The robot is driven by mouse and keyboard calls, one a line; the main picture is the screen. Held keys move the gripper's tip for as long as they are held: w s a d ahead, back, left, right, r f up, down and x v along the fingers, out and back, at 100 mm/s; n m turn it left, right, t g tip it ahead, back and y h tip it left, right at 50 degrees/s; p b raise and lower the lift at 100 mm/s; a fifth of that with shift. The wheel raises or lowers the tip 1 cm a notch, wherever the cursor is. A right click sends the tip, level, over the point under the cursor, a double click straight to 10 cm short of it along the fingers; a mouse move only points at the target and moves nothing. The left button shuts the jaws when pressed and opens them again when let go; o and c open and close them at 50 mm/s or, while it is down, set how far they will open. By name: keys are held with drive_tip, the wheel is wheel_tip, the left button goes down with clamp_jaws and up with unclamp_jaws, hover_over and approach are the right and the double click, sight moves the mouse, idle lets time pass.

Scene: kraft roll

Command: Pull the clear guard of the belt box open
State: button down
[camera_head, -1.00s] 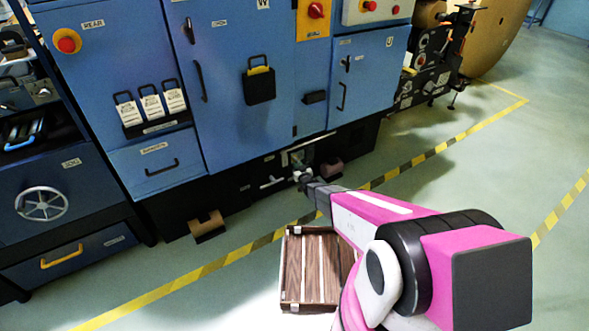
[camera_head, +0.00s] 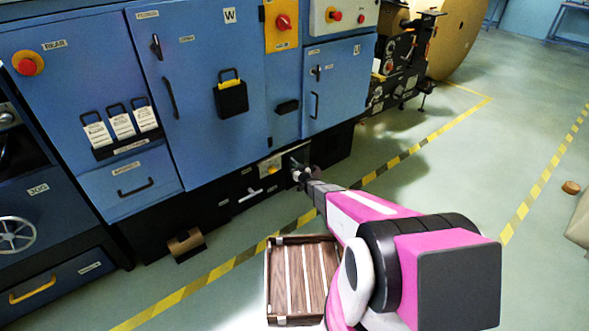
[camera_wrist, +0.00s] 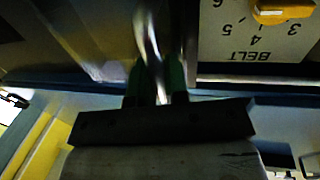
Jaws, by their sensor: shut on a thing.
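The belt box (camera_head: 270,166) sits low on the machine's dark base, with a pale face and a yellow knob. In the wrist view its white dial plate (camera_wrist: 245,35) reads BELT beside numbers, with the yellow knob (camera_wrist: 283,11) at the top right. My gripper (camera_head: 302,174) is just right of the box face. In the wrist view my gripper (camera_wrist: 160,82) is shut on a shiny upright bar (camera_wrist: 150,45), apparently the guard's handle. A glossy greyish surface left of the bar may be the clear guard; its outline and angle are unclear.
A wooden slatted crate (camera_head: 303,275) stands on the floor below my arm. A blue cabinet (camera_head: 195,90) with handles rises above the box. A brown roll in a holder (camera_head: 186,243) sticks out at floor level. Open floor lies to the right, beyond the striped tape.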

drive_tip(key=c, duration=1.1)
unclamp_jaws()
drive_tip(key=shift+c, duration=0.2)
drive_tip(key=shift+s, duration=0.1)
drive_tip(key=v, duration=1)
drive_tip(key=shift+s+d, duration=0.15)
drive_tip(key=shift+s, duration=0.15)
drive_tip(key=shift+r, duration=0.1)
